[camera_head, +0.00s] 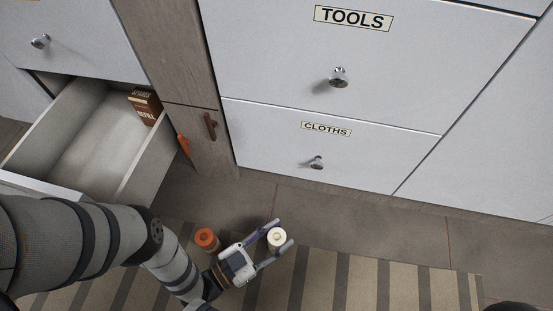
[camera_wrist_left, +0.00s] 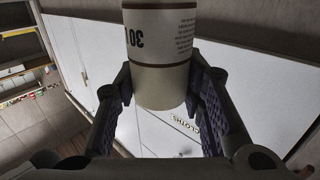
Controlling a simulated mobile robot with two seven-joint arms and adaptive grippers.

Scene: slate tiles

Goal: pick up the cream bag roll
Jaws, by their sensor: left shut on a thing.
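The cream bag roll (camera_head: 276,238) is between the fingers of my left gripper (camera_head: 278,233) in the head view. In the left wrist view the cream bag roll (camera_wrist_left: 160,85) shows a cream surface with brown bands and printed text. Both finger pads of my left gripper (camera_wrist_left: 160,88) press on its sides, and its upper end runs out of the picture. I cannot tell from these views whether its base touches the floor. My right gripper is not in view.
An orange roll (camera_head: 207,239) stands left of my left gripper. An open drawer (camera_head: 134,178) at the left holds a brown box (camera_head: 146,106). Closed drawers labelled TOOLS (camera_head: 352,18) and CLOTHS (camera_head: 326,129) stand behind.

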